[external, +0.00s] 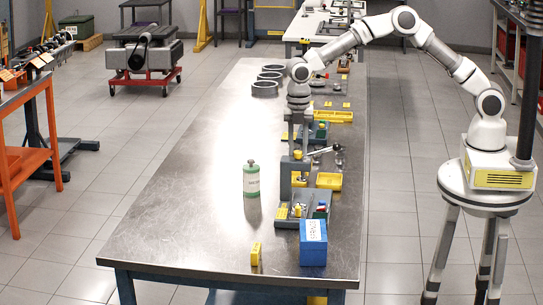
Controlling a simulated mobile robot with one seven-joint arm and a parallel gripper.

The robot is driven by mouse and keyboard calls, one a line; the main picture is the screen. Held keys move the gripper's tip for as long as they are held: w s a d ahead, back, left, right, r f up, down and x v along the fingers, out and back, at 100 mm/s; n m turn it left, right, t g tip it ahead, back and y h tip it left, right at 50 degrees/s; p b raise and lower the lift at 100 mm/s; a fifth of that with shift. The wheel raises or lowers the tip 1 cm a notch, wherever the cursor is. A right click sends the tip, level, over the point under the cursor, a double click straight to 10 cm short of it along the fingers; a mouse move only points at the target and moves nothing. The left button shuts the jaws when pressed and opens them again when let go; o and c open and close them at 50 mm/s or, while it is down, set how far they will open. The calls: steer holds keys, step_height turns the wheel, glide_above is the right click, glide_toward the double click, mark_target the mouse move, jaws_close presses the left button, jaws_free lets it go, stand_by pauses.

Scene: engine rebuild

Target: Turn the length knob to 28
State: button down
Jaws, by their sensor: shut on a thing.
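My gripper (298,147) points straight down over the right half of the steel workbench (190,180). It is shut on a small part at the top of a grey and yellow upright fixture (286,180). That part is mostly hidden by the fingers, and I take it to be the length knob. Its marks and number are too small to read from here. The fixture stands behind a grey tray (290,222) with small yellow, red and blue pieces.
A green and white bottle (251,180) stands left of the fixture. A blue box (313,245) and a yellow block (256,253) sit near the front edge. Yellow bins (329,181) and tools lie along the right side. Grey rings (265,88) lie at the back. The bench's left half is clear.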

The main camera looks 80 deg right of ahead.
mark_target(298, 151)
steer(key=shift+r, duration=0.1)
steer(key=c, duration=0.6)
jaws_free()
step_height(298, 151, up, 17)
steer(key=shift+r+b, duration=0.2)
steer(key=shift+b, duration=0.1)
